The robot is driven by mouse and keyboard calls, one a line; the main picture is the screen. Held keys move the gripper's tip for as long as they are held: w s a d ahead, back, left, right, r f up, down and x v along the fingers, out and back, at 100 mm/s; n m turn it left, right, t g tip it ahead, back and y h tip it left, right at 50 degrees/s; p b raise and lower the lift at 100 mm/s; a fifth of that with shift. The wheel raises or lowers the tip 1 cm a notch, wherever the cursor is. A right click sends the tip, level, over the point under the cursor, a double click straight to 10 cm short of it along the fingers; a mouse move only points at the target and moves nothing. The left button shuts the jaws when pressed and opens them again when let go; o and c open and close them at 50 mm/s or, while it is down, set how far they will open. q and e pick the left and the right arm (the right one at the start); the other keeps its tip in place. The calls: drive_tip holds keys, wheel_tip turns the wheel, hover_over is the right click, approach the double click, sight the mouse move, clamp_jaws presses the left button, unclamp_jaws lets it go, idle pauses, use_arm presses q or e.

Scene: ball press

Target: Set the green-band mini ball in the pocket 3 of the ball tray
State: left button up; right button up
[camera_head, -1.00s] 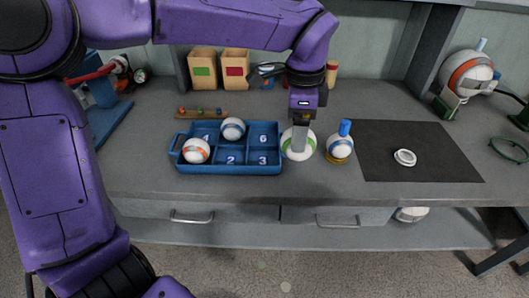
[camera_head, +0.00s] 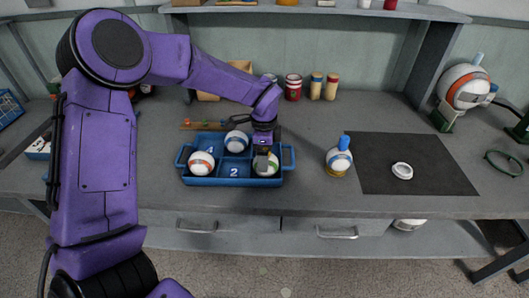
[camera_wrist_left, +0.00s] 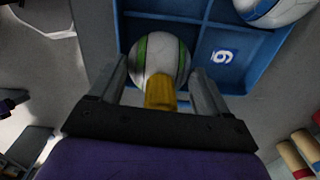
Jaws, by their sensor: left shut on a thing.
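The green-band mini ball (camera_head: 266,163) is at the front right compartment of the blue ball tray (camera_head: 232,182), where the number 3 is hidden. Whether it rests on the compartment floor is unclear. My left gripper (camera_head: 264,153) points down over it. In the left wrist view, the fingers (camera_wrist_left: 162,85) flank the white ball with green bands (camera_wrist_left: 158,57), and a yellow piece (camera_wrist_left: 160,93) shows between them. My right gripper is not in view.
An orange-band ball (camera_head: 202,163) sits front left in the tray and a blue-band ball (camera_head: 236,142) back middle. Pocket 2 is empty. A blue-stemmed ball (camera_head: 339,160) stands right of the tray. A dark mat (camera_head: 430,175) carries a white ring (camera_head: 402,171).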

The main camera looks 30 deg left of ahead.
use_arm(q)
drive_tip(key=shift+f, duration=0.1)
drive_tip(key=o, duration=1)
wheel_tip(320, 180, up, 12)
drive_tip(key=shift+r+b, duration=0.2)
drive_tip(key=shift+b, duration=0.3)
